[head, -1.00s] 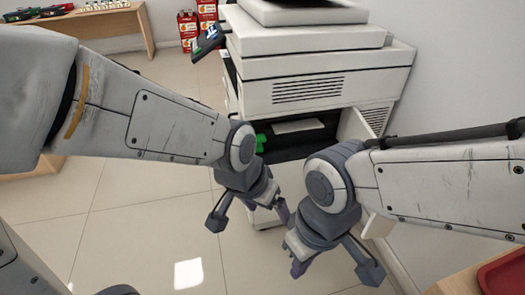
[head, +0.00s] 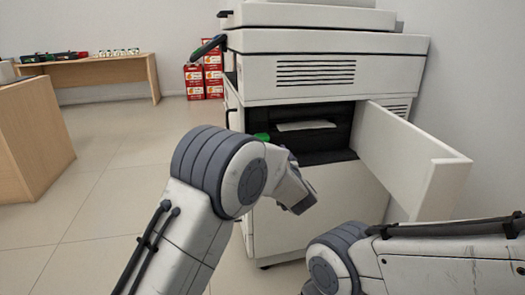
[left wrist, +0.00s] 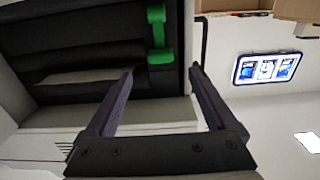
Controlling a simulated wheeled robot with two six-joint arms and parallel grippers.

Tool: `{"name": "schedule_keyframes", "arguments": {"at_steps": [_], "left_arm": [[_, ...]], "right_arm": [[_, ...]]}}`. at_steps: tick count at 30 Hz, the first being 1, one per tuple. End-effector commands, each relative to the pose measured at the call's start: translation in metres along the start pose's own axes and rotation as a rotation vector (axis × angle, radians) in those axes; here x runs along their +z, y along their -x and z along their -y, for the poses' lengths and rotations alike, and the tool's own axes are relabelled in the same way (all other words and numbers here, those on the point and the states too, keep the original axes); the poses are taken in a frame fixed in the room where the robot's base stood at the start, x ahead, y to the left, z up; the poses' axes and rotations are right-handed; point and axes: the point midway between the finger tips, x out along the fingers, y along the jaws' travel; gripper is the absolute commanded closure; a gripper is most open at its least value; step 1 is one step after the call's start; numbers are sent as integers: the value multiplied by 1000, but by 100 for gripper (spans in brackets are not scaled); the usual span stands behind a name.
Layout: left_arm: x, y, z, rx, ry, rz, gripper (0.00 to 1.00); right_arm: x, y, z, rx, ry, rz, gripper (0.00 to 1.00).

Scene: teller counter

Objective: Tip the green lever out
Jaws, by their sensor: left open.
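The green lever (head: 262,137) sits at the left side of the open bay in the white copier (head: 315,82). In the left wrist view the green lever (left wrist: 158,32) shows as an upright bar with a wider foot, against the dark interior. My left gripper (left wrist: 162,70) is open and empty, with its two fingers spread toward the lever and the lever's foot just beyond and between the tips. In the head view my left wrist is in front of the copier and its fingers cannot be made out. My right gripper is outside the view; only its arm shows at lower right.
The copier's white door (head: 412,160) stands open to the right of the bay. A sheet of paper (head: 306,126) lies inside. Red boxes (head: 213,80) and a wooden table (head: 95,68) stand behind.

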Motion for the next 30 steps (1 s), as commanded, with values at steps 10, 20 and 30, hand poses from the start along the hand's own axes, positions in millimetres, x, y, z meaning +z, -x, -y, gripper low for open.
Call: {"name": "schedule_keyframes", "arguments": {"at_steps": [10,20,30], "left_arm": [[3,-60,2,-6,2,-4,10],[0,-97,1,-2,1,-2,10],[-1,-101,1,-1,-1,-1,10]], "right_arm": [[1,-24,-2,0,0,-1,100],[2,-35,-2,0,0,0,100],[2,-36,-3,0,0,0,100]]}}
